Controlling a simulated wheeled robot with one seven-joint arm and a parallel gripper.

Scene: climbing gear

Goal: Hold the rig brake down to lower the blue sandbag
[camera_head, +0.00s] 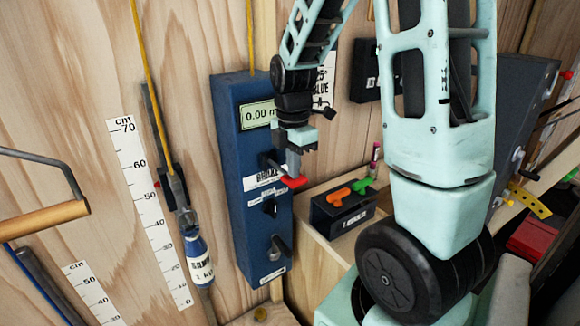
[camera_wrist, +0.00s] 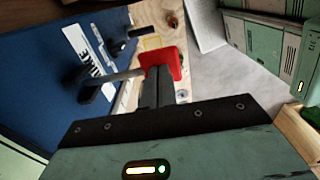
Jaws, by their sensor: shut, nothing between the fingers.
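The rig is a tall blue box (camera_head: 232,185) on the wooden wall, with a display (camera_head: 258,115) reading 0.00. Its brake lever ends in a red grip (camera_head: 293,183), which also shows in the wrist view (camera_wrist: 176,61). My gripper (camera_head: 294,170) is shut and empty. Its fingertips (camera_wrist: 156,72) are right at the red grip, above it in the head view; I cannot tell whether they press on it. The blue sandbag (camera_head: 198,262), with a white label, hangs on a yellow rope beside a centimetre scale (camera_head: 150,205), left of the rig.
A dark box (camera_head: 342,208) with orange and green levers stands on a wooden ledge right of the rig. A bar with a wooden handle (camera_head: 45,220) juts in at the left. Another black lever (camera_head: 278,246) sits low on the rig. My arm hides part of the right side.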

